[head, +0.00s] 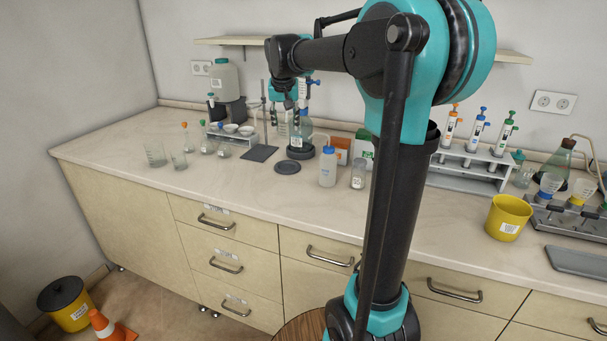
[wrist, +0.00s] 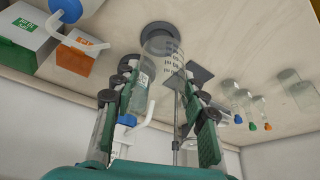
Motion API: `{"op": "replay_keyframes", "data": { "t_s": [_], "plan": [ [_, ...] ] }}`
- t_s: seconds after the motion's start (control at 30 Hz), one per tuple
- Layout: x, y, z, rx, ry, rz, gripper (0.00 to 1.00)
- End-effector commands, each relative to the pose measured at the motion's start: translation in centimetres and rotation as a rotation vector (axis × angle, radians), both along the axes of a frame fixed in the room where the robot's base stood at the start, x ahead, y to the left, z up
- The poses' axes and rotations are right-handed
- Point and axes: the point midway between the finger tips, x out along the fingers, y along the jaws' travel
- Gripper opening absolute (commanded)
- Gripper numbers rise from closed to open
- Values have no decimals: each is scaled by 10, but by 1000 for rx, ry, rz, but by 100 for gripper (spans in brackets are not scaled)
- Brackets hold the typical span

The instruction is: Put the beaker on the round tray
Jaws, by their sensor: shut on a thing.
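The beaker (wrist: 165,52) is clear glass with printed marks. In the wrist view it is between the two fingers of my gripper (wrist: 156,82), which is shut on it. In the head view my gripper (head: 284,112) hangs above the back of the counter with the faint beaker (head: 283,124) between its fingers. The round tray (head: 287,168) is a dark, flat, empty disc on the counter, below and nearer the front. In the wrist view the tray (wrist: 158,29) shows partly behind the beaker's end. The beaker appears apart from it.
A labelled bottle (head: 298,141) stands just behind the tray. A white wash bottle (head: 327,167) stands to its right. A dark square pad (head: 260,153) lies to its left. Two other clear beakers (head: 155,153) stand farther left. The counter front (head: 240,187) is clear.

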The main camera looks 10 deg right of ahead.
Motion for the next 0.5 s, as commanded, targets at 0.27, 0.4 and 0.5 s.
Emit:
{"op": "replay_keyframes", "data": {
  "t_s": [0.27, 0.4, 0.5],
  "plan": [
    [0, 0, -70, 0, 0, 0, 14],
    [0, 0, -102, 0, 0, 0, 14],
    [0, 0, -120, 0, 0, 0, 14]
  ]
}}
